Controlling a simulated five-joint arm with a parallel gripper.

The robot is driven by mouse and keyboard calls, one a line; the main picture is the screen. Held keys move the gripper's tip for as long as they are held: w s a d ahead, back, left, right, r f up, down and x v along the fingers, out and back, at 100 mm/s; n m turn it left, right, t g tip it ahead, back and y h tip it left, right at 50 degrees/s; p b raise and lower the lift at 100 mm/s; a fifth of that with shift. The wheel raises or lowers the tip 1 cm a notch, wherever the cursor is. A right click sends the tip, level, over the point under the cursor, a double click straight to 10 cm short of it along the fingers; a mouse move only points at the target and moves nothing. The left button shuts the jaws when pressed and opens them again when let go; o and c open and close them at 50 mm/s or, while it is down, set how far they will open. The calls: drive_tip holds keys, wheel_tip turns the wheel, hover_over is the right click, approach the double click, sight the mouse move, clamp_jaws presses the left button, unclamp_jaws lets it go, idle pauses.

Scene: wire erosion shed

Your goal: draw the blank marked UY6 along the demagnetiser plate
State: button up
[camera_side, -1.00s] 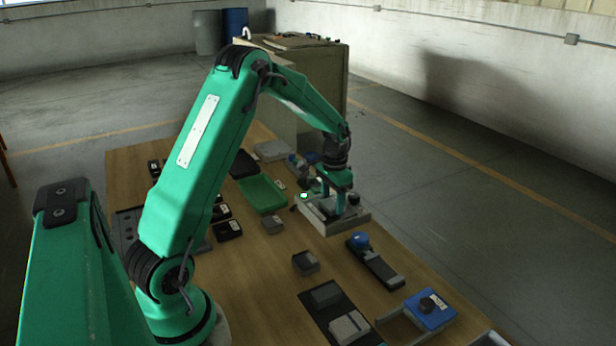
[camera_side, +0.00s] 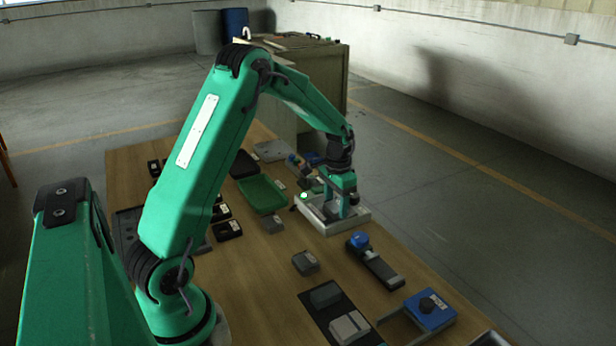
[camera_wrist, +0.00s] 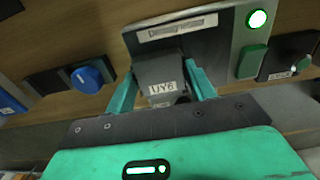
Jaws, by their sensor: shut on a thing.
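My gripper (camera_wrist: 162,92) is shut on a dark grey blank (camera_wrist: 155,68) with a white label reading UY6, seen between the two green fingers in the wrist view. The blank is at the pale demagnetiser plate (camera_wrist: 222,50), and its far end overlaps the plate in that view; I cannot tell whether they touch. The plate has a label strip, a lit green lamp (camera_wrist: 257,19) and a green button (camera_wrist: 252,61). In the side view my gripper (camera_side: 342,214) is low over the plate (camera_side: 316,221), and the blank is hard to make out there.
A device with a blue knob (camera_side: 359,239) stands close in front of the plate. A blue box (camera_side: 431,311) with a black knob is at the front right.

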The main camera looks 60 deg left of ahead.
drive_tip(key=shift+d, duration=1.05)
drive_tip(key=shift+d, duration=0.1)
drive_tip(key=shift+r, duration=0.25)
drive_tip(key=shift+r, duration=3.6)
